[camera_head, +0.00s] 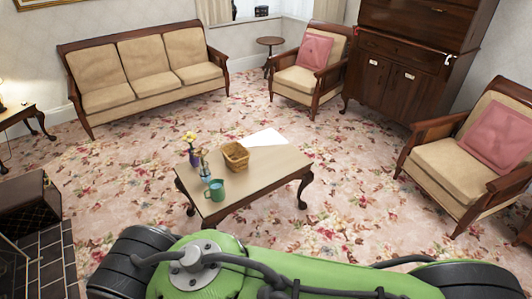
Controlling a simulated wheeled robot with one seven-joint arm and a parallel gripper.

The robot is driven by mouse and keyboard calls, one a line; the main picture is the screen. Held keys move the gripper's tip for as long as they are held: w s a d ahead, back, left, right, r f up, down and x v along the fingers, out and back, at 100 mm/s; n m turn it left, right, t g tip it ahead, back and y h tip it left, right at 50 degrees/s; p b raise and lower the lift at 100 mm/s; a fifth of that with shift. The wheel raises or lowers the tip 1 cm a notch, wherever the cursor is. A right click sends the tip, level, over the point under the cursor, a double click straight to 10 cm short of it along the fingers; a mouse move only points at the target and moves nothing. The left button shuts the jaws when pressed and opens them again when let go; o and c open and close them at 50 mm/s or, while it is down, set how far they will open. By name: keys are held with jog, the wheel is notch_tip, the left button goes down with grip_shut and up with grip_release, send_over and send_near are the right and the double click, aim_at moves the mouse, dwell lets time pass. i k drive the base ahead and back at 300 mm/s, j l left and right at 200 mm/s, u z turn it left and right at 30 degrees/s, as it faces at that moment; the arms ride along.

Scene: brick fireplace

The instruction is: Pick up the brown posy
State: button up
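A small posy of yellow flowers (190,138) stands upright in a purple vase (194,158) on the low wooden coffee table (275,165), near its left end. I see no posy that is clearly brown; the flowers look yellow at this size. A teal-green mug (214,191) stands in front, with a small bluish object (204,167) between mug and vase. A brown woven basket (236,156) sits to the right of the vase. My green and black arm fills the bottom of the view; my gripper is not visible.
White paper (265,138) lies at the table's back edge. A three-seat sofa (140,85) stands at back left, armchairs at back (312,70) and right (455,160). The dark hearth (38,250) is at lower left. Flowered carpet around the table is clear.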

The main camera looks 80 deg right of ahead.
aim_at(197, 151)
jog(key=z, duration=1.95)
jog(key=i+l+u, duration=0.15)
jog(key=u, duration=0.3)
jog(key=i+l+u, duration=0.5)
jog(key=u, duration=0.35)
jog(key=i+l+u, duration=0.15)
jog(key=l+u, duration=1.15)
